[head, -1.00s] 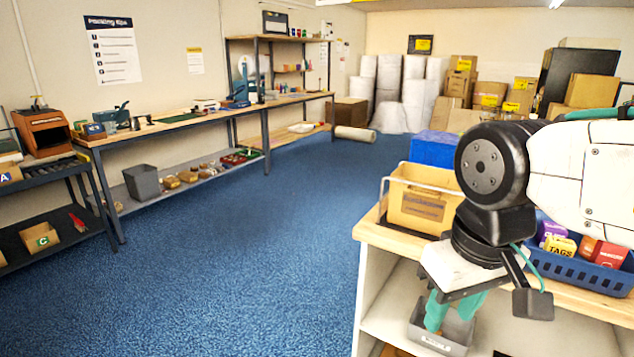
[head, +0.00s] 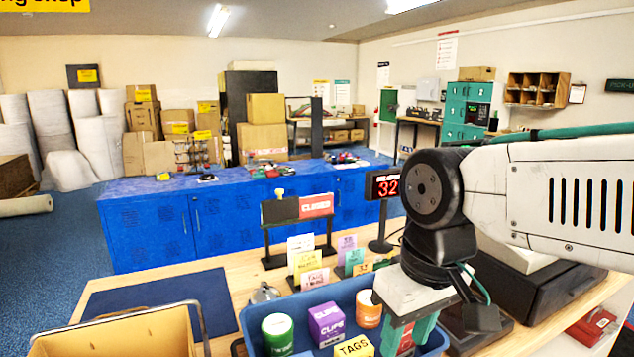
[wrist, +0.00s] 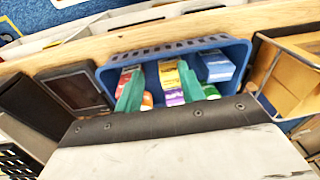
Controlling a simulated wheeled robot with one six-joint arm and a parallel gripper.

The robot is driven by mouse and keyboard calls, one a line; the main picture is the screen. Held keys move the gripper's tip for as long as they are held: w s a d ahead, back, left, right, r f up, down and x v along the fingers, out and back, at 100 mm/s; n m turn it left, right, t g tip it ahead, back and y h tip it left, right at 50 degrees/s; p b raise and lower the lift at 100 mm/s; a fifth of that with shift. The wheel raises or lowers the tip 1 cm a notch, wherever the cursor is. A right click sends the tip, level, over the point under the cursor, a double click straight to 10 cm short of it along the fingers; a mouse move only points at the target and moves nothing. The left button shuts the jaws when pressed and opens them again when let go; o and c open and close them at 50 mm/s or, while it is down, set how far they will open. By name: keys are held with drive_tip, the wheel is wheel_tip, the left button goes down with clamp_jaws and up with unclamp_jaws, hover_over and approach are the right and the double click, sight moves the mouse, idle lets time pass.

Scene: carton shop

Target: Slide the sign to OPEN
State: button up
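The sign (head: 282,210) stands on the wooden counter in the head view, a dark bar on black legs. A red plate (head: 316,205) reading CLOSED shows on its right half; its left half is dark, with a small pale knob (head: 280,192) on top near the middle. My gripper (head: 408,338) is in front and to the right of the sign, above the blue basket, and apart from the sign. In the wrist view the two teal fingers of my gripper (wrist: 158,92) are spread over the basket with nothing held. The sign is not recognisable in the wrist view.
The blue basket (head: 255,318) holds several small boxes and tubs. Colored cards (head: 303,262) stand between it and the sign. A red number display (head: 385,186) stands right of the sign. A tan bin (head: 120,335) is front left.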

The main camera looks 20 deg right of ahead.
drive_tip(key=w+a+r+n+y, duration=0.2)
drive_tip(key=w+a+n+y, duration=0.25)
drive_tip(key=w+a, duration=0.35)
drive_tip(key=n+t+y, duration=0.4)
drive_tip(key=t+y, duration=0.4)
drive_tip(key=t, duration=0.4)
approach(279, 190)
drive_tip(key=x, duration=1)
drive_tip(key=shift+w+d+f, duration=0.1)
drive_tip(key=shift+w, duration=0.1)
